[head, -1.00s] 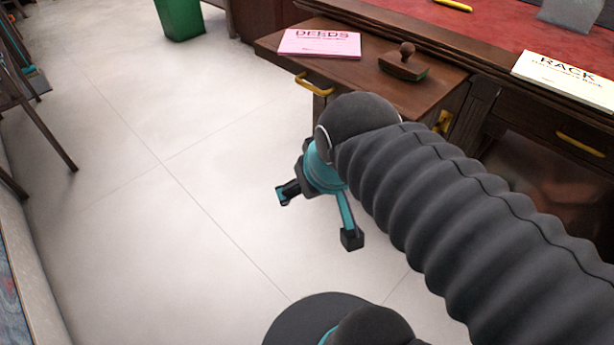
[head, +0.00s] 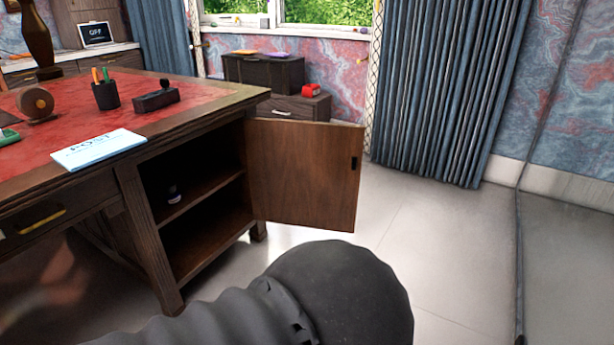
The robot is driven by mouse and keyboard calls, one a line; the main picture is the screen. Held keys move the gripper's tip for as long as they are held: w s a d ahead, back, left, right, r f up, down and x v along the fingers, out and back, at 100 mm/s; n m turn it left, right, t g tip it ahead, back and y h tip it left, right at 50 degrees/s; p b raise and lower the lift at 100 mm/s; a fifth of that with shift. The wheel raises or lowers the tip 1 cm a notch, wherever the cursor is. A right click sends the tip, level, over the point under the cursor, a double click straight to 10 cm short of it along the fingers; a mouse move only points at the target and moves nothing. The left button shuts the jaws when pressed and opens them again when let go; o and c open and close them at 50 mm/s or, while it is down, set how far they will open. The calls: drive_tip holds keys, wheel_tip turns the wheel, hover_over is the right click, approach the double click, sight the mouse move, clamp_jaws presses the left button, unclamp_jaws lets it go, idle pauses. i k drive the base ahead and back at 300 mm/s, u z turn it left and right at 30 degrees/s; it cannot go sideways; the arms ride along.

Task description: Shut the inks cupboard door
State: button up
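The cupboard door (head: 305,175) is a brown wooden panel with a dark slot near its free edge. It stands wide open, swung out to the right of the desk cupboard (head: 205,184). The open cupboard has one shelf, with a small dark bottle-like item (head: 174,193) on it. I cannot read any label that names this as the inks cupboard. My arm's dark sleeve fills the bottom middle of the head view, in front of and below the door. My gripper is not in view.
The red-topped desk (head: 215,95) carries a POST card (head: 98,149), a pen cup (head: 106,95) and a dark block (head: 156,99). A low dark cabinet (head: 290,106) stands behind the door. Clear floor (head: 430,230) lies to the right, before blue curtains (head: 440,95).

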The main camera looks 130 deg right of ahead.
sight(301, 174)
drive_tip(key=k, duration=1.25)
drive_tip(key=z, duration=4.95)
drive_tip(key=i, duration=3.75)
drive_tip(key=u, duration=3.3)
